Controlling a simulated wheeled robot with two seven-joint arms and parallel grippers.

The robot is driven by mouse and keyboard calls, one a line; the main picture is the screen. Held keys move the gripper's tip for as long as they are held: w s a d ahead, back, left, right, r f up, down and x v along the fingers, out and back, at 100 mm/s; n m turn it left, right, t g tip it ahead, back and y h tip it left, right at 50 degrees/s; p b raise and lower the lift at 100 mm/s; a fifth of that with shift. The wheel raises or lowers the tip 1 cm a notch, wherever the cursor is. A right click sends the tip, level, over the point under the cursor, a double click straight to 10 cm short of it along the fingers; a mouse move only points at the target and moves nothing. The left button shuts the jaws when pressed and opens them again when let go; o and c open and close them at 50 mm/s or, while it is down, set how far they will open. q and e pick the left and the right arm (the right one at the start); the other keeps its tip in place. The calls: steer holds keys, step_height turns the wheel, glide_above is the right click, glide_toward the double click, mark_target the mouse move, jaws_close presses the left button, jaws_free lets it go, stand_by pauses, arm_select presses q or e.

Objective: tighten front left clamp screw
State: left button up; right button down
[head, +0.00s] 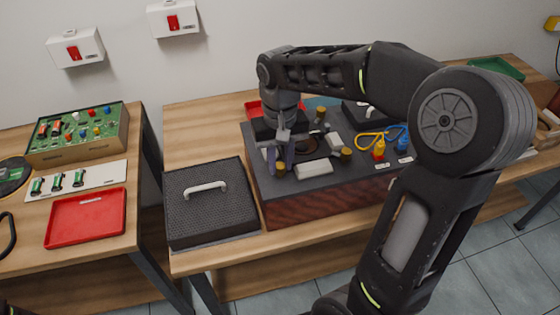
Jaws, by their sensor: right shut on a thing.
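The hifi (330,177), a dark grey-topped box with a reddish wood front, sits on the middle bench. A brass clamp screw (281,168) stands at the front left of its top. My right gripper (280,157) reaches down from above with its fingers on either side of this screw, shut on it. The fingers partly hide the screw, so its thread and seat do not show. Another brass screw (346,154) stands at the front right, with a pale block (314,169) between.
A black mesh cover (208,215) with a white handle lies left of the hifi. Yellow (379,150) and blue (404,144) plugs stand at its right. A red tray (87,218) and a green circuit board (78,130) lie on the left bench. My right arm spans the right side.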

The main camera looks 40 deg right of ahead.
mark_target(280, 165)
stand_by(0.5)
steer(key=c, duration=1.2)
jaws_free()
steer(key=shift+r, duration=0.1)
step_height(280, 165, up, 8)
steer(key=shift+f, duration=0.2)
